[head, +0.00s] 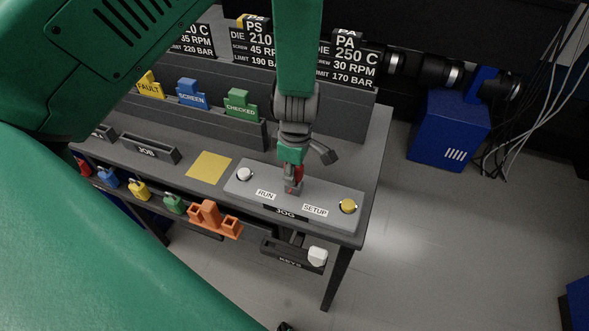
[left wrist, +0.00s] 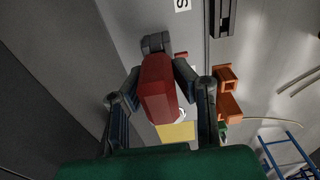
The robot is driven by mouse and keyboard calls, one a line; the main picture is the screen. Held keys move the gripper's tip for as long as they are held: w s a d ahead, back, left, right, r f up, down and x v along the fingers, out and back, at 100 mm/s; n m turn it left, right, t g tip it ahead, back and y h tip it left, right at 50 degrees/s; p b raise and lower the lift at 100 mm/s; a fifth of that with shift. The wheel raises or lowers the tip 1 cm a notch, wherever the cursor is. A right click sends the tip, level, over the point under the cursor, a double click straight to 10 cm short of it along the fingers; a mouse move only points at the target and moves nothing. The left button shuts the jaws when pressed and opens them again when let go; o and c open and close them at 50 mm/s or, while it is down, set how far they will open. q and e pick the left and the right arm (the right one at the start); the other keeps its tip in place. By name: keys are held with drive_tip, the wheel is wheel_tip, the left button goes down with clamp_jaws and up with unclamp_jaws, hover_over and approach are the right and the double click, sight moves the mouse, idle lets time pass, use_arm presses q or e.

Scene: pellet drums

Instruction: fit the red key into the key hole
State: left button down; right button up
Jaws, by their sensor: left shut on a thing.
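My left gripper (head: 296,172) is shut on the red key (head: 299,171) above the grey control panel (head: 240,188). In the left wrist view the red key (left wrist: 158,85) sits between the two dark fingers. The key's lower end is at a small grey block (head: 292,187) in the middle of the panel, between the RUN and SETUP labels. The key hole itself is hidden behind the key and fingers. I cannot tell whether the key's tip is inside it or just above it. My right gripper is not in view.
The panel carries a white button (head: 245,174) and a yellow button (head: 348,206). A yellow square (head: 209,167) lies to its left. An orange holder (head: 214,219) and a KEYS tray (head: 283,254) are at the front edge. Coloured tags (head: 192,94) stand behind.

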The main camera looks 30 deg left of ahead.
use_arm(q)
drive_tip(key=shift+f, duration=0.5)
drive_tip(key=c, duration=1.2)
unclamp_jaws()
drive_tip(key=shift+r, duration=0.3)
drive_tip(key=r, duration=1)
drive_tip(key=shift+w+d+r, duration=0.1)
drive_tip(key=shift+d+r, duration=0.1)
drive_tip(key=shift+d, duration=0.05)
drive_tip(key=shift+r, duration=0.5)
